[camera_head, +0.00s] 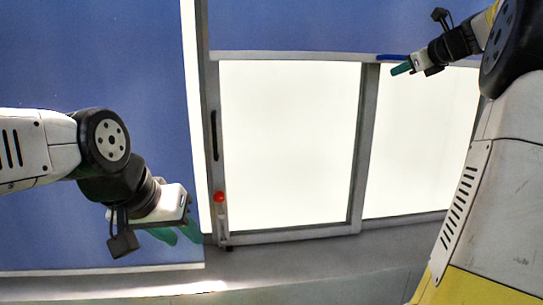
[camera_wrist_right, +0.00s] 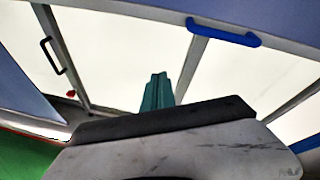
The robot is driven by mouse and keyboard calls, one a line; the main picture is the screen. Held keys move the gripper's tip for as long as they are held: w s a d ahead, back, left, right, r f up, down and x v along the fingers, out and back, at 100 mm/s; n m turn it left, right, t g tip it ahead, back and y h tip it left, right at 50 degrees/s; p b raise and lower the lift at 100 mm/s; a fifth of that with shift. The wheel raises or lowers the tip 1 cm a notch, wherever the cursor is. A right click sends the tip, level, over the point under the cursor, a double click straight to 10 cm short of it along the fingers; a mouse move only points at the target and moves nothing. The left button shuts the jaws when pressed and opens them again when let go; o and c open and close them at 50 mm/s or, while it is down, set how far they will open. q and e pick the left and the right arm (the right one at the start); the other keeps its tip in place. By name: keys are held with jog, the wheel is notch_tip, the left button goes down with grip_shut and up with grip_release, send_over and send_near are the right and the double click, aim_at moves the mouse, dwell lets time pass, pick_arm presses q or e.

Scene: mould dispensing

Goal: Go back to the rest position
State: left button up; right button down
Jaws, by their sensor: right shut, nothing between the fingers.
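My left gripper (camera_head: 177,233) is at the lower left of the head view, with its green fingers apart and nothing seen between them. It hangs in front of the blue panel, left of the door frame. My right gripper (camera_head: 401,68) is at the upper right of the head view, its green fingers together and empty. In the right wrist view the shut fingers (camera_wrist_right: 158,92) point toward the glazed front. The blue handle (camera_head: 393,57) is just behind and above the right fingertips; it also shows in the wrist view (camera_wrist_right: 222,32), apart from the fingers.
A grey-framed door (camera_head: 290,140) with a bright pane fills the middle. It has a black vertical handle (camera_head: 214,135) on its left edge. A red knob (camera_head: 219,197) is at the lower left of the frame. A grey ledge (camera_head: 300,262) runs below.

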jog(key=s+a+f+n+g+y, duration=0.1)
jog(key=s+a+f+n+g, duration=0.2)
jog(key=s+a+f+n, duration=0.55)
jog(key=s+a+f+n+g, duration=0.2)
jog(key=s+a+f+n, duration=0.3)
jog(key=a, duration=0.6)
jog(key=s+a+f+n+g, duration=0.1)
jog(key=s+a+f+n, duration=0.1)
jog(key=s+f+n, duration=0.5)
jog(key=s+a+f+n+g+h, duration=0.1)
jog(key=s+a+f+n+g, duration=0.1)
jog(key=s+f+n, duration=0.6)
jog(key=s+a+n, duration=0.1)
jog(key=s, duration=0.2)
jog(key=shift+a+f+h, duration=0.25)
jog(key=shift+a+h, duration=0.05)
jog(key=shift+a, duration=0.05)
jog(key=shift+n, duration=0.25)
